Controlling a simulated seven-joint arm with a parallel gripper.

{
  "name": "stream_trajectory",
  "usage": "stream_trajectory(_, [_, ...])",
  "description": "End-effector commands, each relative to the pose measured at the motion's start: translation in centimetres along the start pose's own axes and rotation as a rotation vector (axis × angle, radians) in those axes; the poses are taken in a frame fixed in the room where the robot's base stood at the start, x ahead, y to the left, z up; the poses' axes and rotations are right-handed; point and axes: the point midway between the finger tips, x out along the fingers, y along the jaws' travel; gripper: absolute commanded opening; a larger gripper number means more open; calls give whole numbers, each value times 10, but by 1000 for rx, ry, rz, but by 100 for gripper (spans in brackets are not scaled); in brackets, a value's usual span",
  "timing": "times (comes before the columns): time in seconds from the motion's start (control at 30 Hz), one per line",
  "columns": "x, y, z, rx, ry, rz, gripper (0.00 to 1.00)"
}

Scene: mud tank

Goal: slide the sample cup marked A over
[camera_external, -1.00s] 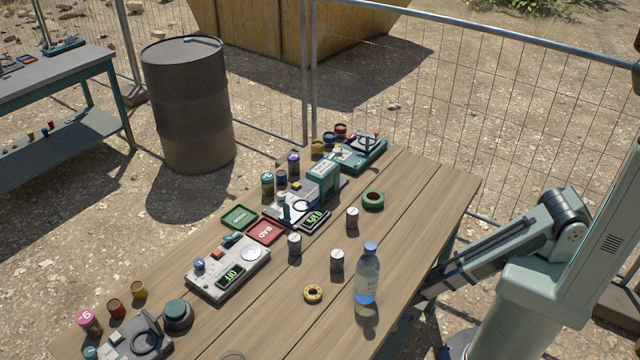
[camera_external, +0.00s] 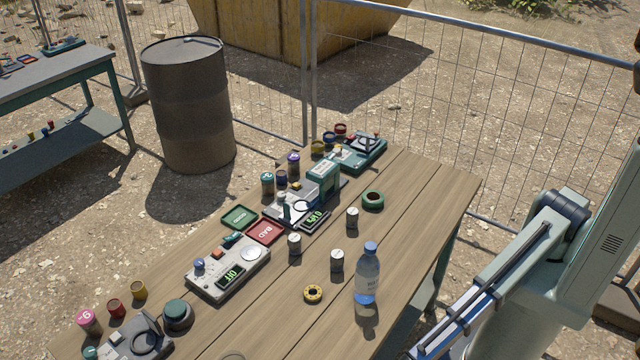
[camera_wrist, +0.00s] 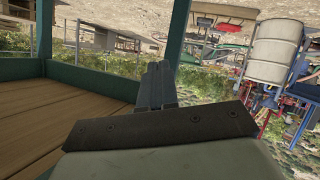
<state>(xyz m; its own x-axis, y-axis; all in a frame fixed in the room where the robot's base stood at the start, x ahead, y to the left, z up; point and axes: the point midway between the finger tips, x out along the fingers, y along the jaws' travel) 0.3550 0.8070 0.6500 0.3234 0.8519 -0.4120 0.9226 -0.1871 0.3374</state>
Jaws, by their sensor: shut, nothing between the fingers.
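Three small pale-lidded cups stand upright on the wooden table in the external view: one at the back (camera_external: 352,218), one at the left (camera_external: 294,244) and one at the front (camera_external: 337,261). Their lid marks are too small to read, so I cannot tell which is A. In the wrist view my gripper (camera_wrist: 159,85) is shut and empty, with the wooden table (camera_wrist: 60,120) and its green edge to its left. The gripper itself is outside the external view; my arm is low at the right, beside the table. No cup shows in the wrist view.
A water bottle (camera_external: 367,275) stands beside the front cup, near the table's right side. A yellow ring (camera_external: 313,294) and a green ring (camera_external: 373,200) lie nearby. Red (camera_external: 266,232) and green (camera_external: 239,217) trays and several instruments line the far side. A wire fence (camera_external: 430,100) runs behind.

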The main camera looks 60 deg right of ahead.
Motion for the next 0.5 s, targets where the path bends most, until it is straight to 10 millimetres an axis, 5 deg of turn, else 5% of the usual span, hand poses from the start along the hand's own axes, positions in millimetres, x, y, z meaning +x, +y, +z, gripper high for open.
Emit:
stream_trajectory(0.03, [6,-16,-34,-28,54,-9,0])
stream_trajectory(0.2, [8,-60,-129,-106,215,-27,0])
stream_trajectory(0.33, [3,-90,-190,-151,319,-38,0])
stream_trajectory(0.5, [-3,-104,-248,-180,388,-39,0])
